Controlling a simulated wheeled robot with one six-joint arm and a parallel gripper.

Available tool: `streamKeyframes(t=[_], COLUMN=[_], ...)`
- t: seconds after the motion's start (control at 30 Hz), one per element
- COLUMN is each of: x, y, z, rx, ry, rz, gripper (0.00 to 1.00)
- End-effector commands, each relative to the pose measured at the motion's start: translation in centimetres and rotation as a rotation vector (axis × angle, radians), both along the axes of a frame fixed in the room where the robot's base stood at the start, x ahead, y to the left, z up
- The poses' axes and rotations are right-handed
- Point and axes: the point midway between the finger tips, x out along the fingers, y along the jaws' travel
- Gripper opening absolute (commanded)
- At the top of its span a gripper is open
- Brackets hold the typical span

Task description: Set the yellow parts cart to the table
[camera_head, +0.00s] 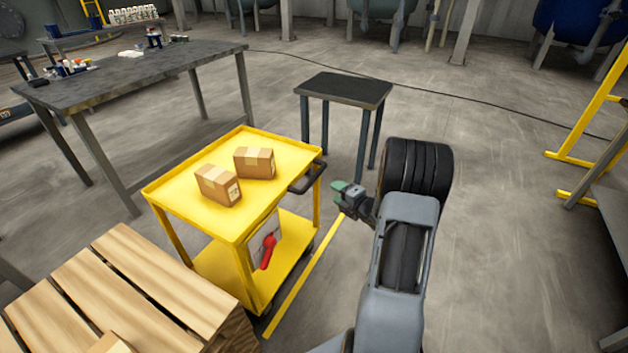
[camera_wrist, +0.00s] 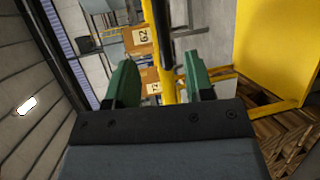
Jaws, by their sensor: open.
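The yellow parts cart (camera_head: 215,228) stands left of my gripper. Two small cardboard boxes (camera_head: 218,185) (camera_head: 254,162) lie on its top shelf, and a black handle (camera_head: 308,178) sits at its right end. A long dark-topped table (camera_head: 135,75) stands behind the cart at the back left, with floor between them. My gripper (camera_head: 346,192) is open, just right of the handle. In the wrist view its green fingertips (camera_wrist: 160,68) are apart, with a dark bar and a yellow strip showing between them. Whether they touch anything, I cannot tell.
A wooden crate (camera_head: 125,290) stands close at the front left of the cart. A small dark side table (camera_head: 345,90) stands behind the handle end. A yellow frame (camera_head: 590,115) is at the far right. The floor right of my arm is mostly clear.

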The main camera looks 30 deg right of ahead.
Motion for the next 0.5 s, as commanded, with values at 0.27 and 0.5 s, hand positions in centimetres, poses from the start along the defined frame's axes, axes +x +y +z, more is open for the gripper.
streamKeyframes(t=[0.27,0.5], x=[4.8,9.0], y=[1.1,1.9], z=[-1.1,-1.9], rx=[-0.002,-0.001], ry=[0.0,0.001], rz=[0.002,0.001], gripper=[0.48,0.48])
